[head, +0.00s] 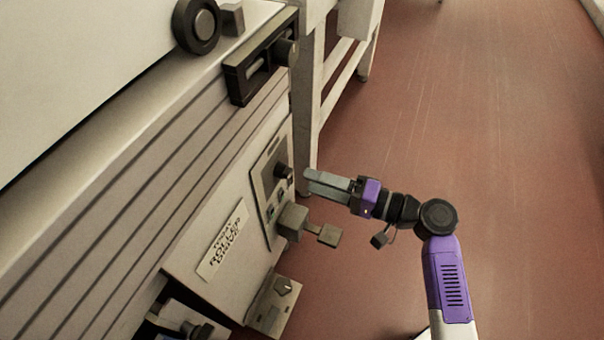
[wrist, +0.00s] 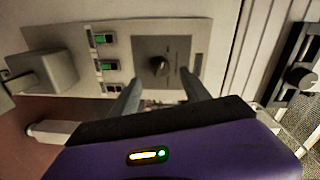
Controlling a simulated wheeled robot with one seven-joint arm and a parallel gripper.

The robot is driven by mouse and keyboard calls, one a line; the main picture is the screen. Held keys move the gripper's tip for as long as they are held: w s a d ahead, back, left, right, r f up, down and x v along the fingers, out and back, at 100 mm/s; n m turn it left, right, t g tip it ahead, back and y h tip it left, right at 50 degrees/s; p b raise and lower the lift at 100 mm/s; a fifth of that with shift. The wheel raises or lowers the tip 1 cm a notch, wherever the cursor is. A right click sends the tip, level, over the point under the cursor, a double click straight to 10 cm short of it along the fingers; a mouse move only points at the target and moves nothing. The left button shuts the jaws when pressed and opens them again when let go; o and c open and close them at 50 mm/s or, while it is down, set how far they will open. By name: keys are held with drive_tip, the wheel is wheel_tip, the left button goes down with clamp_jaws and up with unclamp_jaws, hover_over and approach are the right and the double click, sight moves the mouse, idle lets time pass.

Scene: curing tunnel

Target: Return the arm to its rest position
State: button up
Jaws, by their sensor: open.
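My gripper (head: 312,182) is purple and black with grey fingers. In the head view it points left at the machine's control panel (head: 256,200), close to a dark knob (head: 281,172). In the wrist view the two fingers of my gripper (wrist: 158,88) stand apart with nothing between them. The same knob (wrist: 158,65) shows just beyond them on a dark square plate. I cannot tell whether a fingertip touches the panel.
A grey block-shaped handle (head: 292,222) juts from the panel below my gripper. Lit green switches (wrist: 104,65) sit beside the knob. A pale table frame (head: 309,110) stands behind. The red floor (head: 480,110) to the right is clear.

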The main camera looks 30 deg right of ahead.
drive_tip(key=shift+s+d, duration=0.35)
drive_tip(key=shift+s, duration=0.2)
drive_tip(key=shift+d, duration=0.1)
drive_tip(key=w+d+m+t+h, duration=0.1)
drive_tip(key=w+d+h, duration=0.2)
drive_tip(key=d+h, duration=0.15)
drive_tip(key=s+d+f+h, duration=0.2)
drive_tip(key=s+h, duration=0.2)
drive_tip(key=s, duration=0.1)
drive_tip(key=s+d+f+h, duration=0.2)
drive_tip(key=s+h, duration=0.2)
drive_tip(key=s, duration=0.1)
drive_tip(key=s+a+r+n+y, duration=0.1)
drive_tip(key=s+a+r+n, duration=0.25)
drive_tip(key=s, duration=0.35)
drive_tip(key=s+a+r+n+y+p, duration=0.1)
drive_tip(key=s+a+r+n, duration=0.2)
drive_tip(key=s+a, duration=0.3)
drive_tip(key=s+a+r+n, duration=0.3)
drive_tip(key=s+a, duration=0.1)
drive_tip(key=s, duration=0.4)
wheel_tip(320, 180, up, 27)
drive_tip(key=p, duration=2.7)
drive_tip(key=shift+d+f, duration=0.15)
drive_tip(key=shift+d, duration=0.1)
